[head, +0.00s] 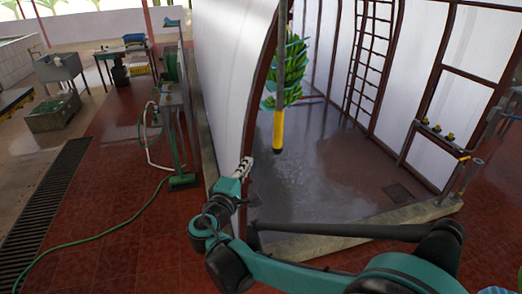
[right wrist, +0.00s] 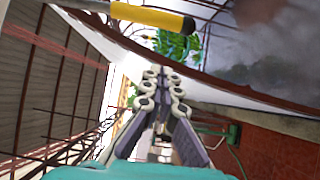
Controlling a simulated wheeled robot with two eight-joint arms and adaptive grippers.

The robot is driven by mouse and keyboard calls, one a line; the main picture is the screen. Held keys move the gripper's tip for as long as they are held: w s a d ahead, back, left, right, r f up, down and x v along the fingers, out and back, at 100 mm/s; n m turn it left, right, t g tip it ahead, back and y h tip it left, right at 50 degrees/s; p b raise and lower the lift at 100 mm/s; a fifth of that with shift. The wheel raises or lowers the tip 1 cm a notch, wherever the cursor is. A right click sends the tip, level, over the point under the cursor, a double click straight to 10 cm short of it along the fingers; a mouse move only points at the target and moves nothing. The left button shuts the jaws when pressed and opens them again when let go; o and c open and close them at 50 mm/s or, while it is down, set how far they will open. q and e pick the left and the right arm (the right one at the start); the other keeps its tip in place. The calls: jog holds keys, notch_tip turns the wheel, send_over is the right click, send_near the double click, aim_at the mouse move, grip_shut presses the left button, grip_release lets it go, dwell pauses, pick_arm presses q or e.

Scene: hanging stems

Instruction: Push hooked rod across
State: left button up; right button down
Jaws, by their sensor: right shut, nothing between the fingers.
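The rod hangs upright in the head view, a thin grey shaft (head: 283,18) with a yellow grip (head: 277,130) and dark lower end. Its top and hook are out of view. A green banana bunch (head: 291,72) hangs beside the shaft. My right gripper (head: 248,161) is shut and empty, below and left of the grip in the picture, not touching it. In the right wrist view, the closed fingers (right wrist: 158,72) point toward the bunch (right wrist: 178,45), and the yellow grip (right wrist: 155,17) crosses above them, apart from the fingertips. My left gripper is not in view.
A white curved wall with a dark red edge (head: 262,70) stands left of the rod, close to my right gripper. A low concrete curb (head: 310,243) borders the wet grey floor (head: 325,165). A ladder (head: 369,55) stands at the back. The floor under the rod is clear.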

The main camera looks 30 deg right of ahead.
jog(key=s+d+x, duration=0.2)
jog(key=x, duration=1)
jog(key=shift+w+d, duration=0.15)
jog(key=s+d, duration=0.3)
jog(key=d, duration=1)
jog(key=shift+s, duration=0.1)
